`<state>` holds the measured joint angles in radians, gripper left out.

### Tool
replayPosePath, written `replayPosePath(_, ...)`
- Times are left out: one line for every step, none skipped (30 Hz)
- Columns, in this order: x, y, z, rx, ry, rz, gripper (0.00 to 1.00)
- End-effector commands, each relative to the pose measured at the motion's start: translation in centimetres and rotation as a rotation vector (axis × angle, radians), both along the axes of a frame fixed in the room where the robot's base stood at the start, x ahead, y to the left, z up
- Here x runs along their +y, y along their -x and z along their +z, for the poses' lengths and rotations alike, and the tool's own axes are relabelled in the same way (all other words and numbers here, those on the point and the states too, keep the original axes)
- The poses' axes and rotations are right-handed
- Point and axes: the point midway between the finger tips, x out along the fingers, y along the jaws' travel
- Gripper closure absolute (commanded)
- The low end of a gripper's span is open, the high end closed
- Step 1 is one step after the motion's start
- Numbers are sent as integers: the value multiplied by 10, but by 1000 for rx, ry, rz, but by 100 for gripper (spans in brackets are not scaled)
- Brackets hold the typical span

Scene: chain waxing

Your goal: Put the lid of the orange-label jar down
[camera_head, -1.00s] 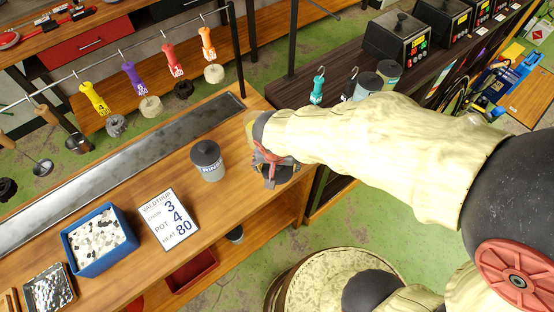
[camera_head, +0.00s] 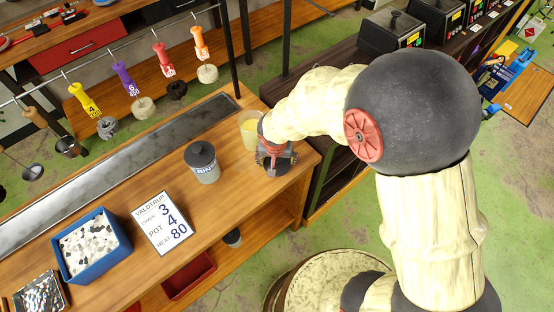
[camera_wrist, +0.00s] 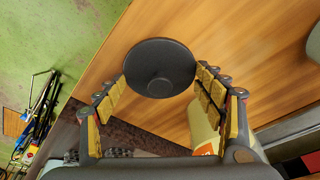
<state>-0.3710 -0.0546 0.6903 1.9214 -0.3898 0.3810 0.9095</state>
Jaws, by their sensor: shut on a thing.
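The dark round lid (camera_wrist: 160,68) with a knob sits between the fingers of my gripper (camera_wrist: 162,88) in the wrist view, and the gripper is shut on it. In the head view my gripper (camera_head: 276,162) is low over the right end of the wooden bench (camera_head: 236,188), and the lid is mostly hidden there. I cannot tell if the lid touches the bench. The pale yellow open jar (camera_head: 249,133) stands just behind and left of my gripper; a bit of its orange label shows in the wrist view, by the jar (camera_wrist: 202,128).
A grey lidded jar (camera_head: 203,163) stands left of my gripper. A white card (camera_head: 161,223) and a blue box of pebbles (camera_head: 92,246) are farther left. A metal trough (camera_head: 130,160) runs behind. Bare wood lies between the grey jar and my gripper.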

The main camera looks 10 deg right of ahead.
Motion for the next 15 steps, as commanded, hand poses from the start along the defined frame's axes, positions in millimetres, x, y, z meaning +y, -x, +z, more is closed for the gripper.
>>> replayPosePath(0, -1, 1, -2, -1, 0, 52)
replayPosePath(0, -1, 2, -2, -1, 0, 52)
replayPosePath(0, -1, 2, -2, -1, 0, 52)
replayPosePath(0, -1, 2, -2, -1, 0, 52)
replayPosePath(0, -1, 2, -2, -1, 0, 52)
replayPosePath(0, -1, 1, -2, -1, 0, 52)
replayPosePath(0, 0, 0, -2, -1, 0, 52)
replayPosePath(0, 0, -1, -2, -1, 0, 52)
replayPosePath(0, -1, -2, -2, -1, 0, 52)
replayPosePath(0, 0, -2, -1, -1, 0, 30)
replayPosePath(0, 0, -1, -1, -1, 0, 28)
replayPosePath(0, 0, -1, -1, -1, 0, 26)
replayPosePath(0, 0, -1, -1, -1, 0, 24)
replayPosePath(0, 0, -1, -1, -1, 0, 23)
replayPosePath(0, 0, -1, -1, -1, 0, 20)
